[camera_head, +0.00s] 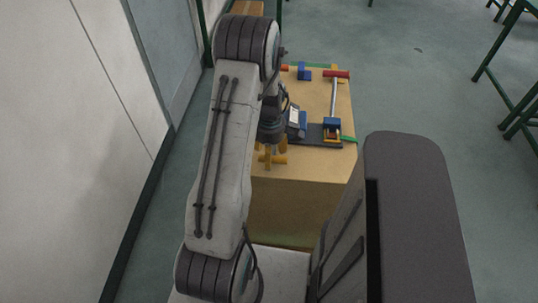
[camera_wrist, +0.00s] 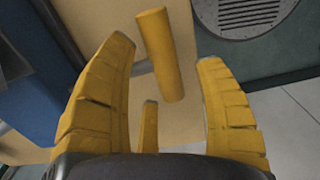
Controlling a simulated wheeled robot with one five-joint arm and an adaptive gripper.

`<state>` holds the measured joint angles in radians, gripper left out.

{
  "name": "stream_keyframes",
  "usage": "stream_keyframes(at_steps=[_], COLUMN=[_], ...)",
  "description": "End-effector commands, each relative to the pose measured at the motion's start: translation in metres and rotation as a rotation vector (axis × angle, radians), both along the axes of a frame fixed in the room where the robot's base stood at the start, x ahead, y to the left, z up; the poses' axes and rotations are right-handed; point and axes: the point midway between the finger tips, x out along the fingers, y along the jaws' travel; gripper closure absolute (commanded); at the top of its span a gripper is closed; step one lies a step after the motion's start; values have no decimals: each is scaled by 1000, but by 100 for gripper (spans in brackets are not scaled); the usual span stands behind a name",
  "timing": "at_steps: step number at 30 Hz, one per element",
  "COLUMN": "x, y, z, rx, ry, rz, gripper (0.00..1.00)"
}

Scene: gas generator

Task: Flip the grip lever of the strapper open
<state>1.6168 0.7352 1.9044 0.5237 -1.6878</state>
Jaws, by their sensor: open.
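The strapper stands on a tan box; its blue and grey body (camera_head: 296,122) shows just right of my arm in the head view, partly hidden by it. My gripper (camera_head: 269,157) hangs low by the box's near left edge, its yellow fingers pointing down. In the wrist view my gripper (camera_wrist: 164,52) is open, with ribbed yellow fingers to the left and right. A plain yellow cylindrical bar (camera_wrist: 166,58), which looks like the grip lever, lies between the fingers without visible contact. A blue surface (camera_wrist: 25,95) fills the left edge there. How the bar joins the strapper is hidden.
The tan box (camera_head: 300,200) also carries a tool with a red handle (camera_head: 336,74), a blue block (camera_head: 304,71) and green pieces. A white wall (camera_head: 75,130) stands close on the left. Green-framed tables (camera_head: 510,50) stand at the right, with open floor between.

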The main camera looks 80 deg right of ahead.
Motion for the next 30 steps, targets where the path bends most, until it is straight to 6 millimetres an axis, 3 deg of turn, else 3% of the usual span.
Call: stream_keyframes(at_steps=[6, 16, 30], x=[0, 0, 0], y=[1, 0, 1], z=[-12, -13, -13], rx=[0, 0, 0], ry=[0, 0, 0], rz=[0, 0, 0], gripper=[37, 35, 77])
